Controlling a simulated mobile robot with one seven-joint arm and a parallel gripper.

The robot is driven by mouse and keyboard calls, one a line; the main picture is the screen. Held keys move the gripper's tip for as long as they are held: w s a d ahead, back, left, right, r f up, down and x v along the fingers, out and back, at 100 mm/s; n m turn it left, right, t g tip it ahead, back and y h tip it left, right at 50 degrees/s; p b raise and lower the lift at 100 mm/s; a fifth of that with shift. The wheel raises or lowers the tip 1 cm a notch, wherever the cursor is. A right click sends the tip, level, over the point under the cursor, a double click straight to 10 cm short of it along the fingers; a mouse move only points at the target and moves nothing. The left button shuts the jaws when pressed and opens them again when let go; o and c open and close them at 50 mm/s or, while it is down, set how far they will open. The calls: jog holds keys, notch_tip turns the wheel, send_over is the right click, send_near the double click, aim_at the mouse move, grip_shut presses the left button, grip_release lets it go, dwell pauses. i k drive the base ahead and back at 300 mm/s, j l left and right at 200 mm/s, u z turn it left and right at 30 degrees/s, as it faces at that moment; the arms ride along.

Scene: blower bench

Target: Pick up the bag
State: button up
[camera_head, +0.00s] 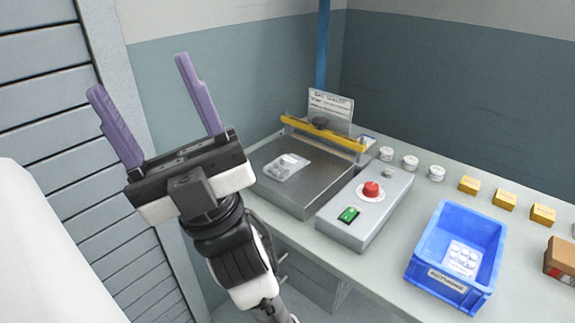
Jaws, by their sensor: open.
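A small clear bag (286,167) with pale contents lies flat on the grey metal plate of the bag sealer (318,193). My gripper (139,78) is open and empty, its two purple fingers pointing up and spread wide. It is in front of the bench, to the left of the bag and apart from it. A second clear pack (463,258) with round white pieces lies inside the blue bin (425,251) at the right.
A yellow bar (322,133) and a sign (330,106) stand at the plate's back. A control box (366,208) with a red button sits right of it. White round tubs (410,163), small yellow boxes (504,200) and a brown box (561,262) stand farther right. Louvred panels (52,110) are at left.

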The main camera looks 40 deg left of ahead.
aim_at(283, 167)
jog(key=u, duration=0.85)
jog(key=i+l+u, duration=0.1)
jog(key=u, duration=0.4)
jog(key=l+u, duration=0.2)
jog(key=u, duration=0.25)
jog(key=l, duration=0.3)
jog(key=i+l, duration=0.15)
jog(key=l, duration=0.15)
jog(key=i, duration=0.5)
